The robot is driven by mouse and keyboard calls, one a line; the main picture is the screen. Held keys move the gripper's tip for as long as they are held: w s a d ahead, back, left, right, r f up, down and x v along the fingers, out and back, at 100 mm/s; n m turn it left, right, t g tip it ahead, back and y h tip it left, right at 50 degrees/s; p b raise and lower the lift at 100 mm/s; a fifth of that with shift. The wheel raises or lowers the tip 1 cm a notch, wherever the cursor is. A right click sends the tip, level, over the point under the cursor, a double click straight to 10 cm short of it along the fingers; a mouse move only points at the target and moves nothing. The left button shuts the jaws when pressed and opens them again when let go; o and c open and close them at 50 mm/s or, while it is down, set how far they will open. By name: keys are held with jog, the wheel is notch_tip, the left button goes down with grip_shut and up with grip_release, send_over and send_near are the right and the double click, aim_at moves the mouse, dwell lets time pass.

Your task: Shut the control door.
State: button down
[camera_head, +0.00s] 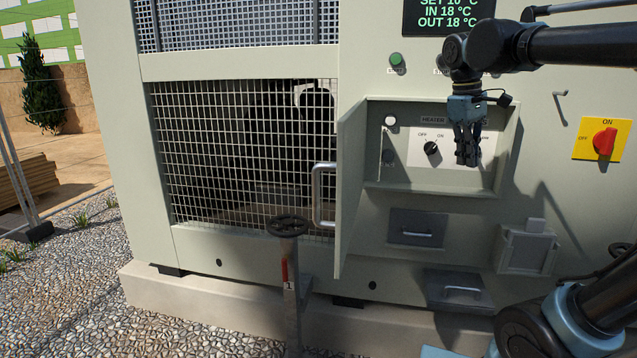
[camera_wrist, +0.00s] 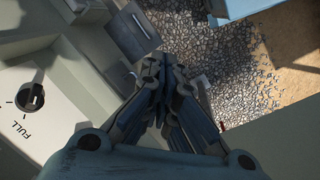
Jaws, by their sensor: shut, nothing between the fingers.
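The control door (camera_head: 350,185) is a pale green-grey panel that stands open, swung outward at the left side of the control recess. A silver bar handle (camera_head: 318,195) is on its left face. The control recess (camera_head: 440,178) behind it is exposed, with a black heater knob (camera_head: 431,148) and a white-topped lever (camera_head: 390,122). My gripper (camera_head: 467,160) is shut and empty, pointing down in front of the recess, to the right of the door and apart from it. In the wrist view my gripper's fingers (camera_wrist: 158,65) are together, with a knob (camera_wrist: 32,97) at left.
A red rotary switch (camera_head: 604,141) on a yellow plate is at right. A valve handwheel (camera_head: 288,226) on a post stands before the door's lower left. Drawers with handles (camera_head: 417,234) are below the recess. Gravel (camera_head: 75,290) lies open at left.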

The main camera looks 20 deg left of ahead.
jog(key=s+a+r+n+h, duration=0.1)
jog(key=s+a+r+n, duration=0.15)
jog(key=a+r, duration=0.45)
jog(key=s+a+r+n+t, duration=0.1)
jog(key=a+r+n, duration=0.25)
jog(key=a, duration=0.65)
jog(key=s+a+r+n+h, duration=0.1)
jog(key=s+a+r+n, duration=0.1)
jog(key=a+r, duration=0.55)
jog(key=n+g+y, duration=0.1)
jog(key=n, duration=0.1)
send_near(318, 184)
jog(key=s+a+r, duration=0.2)
jog(key=s+a, duration=0.1)
jog(key=shift+g, duration=0.3)
jog(key=shift+w+d+f, duration=0.15)
jog(key=shift+d+f, duration=0.95)
jog(key=shift+f, duration=0.6)
jog(key=shift+w+d+f, duration=0.15)
jog(key=shift+d+f, duration=0.9)
jog(key=shift+f, duration=0.65)
jog(key=shift+w+d+f, duration=0.15)
jog(key=shift+d+f, duration=0.95)
jog(key=shift+f, duration=0.65)
jog(key=shift+d, duration=0.1)
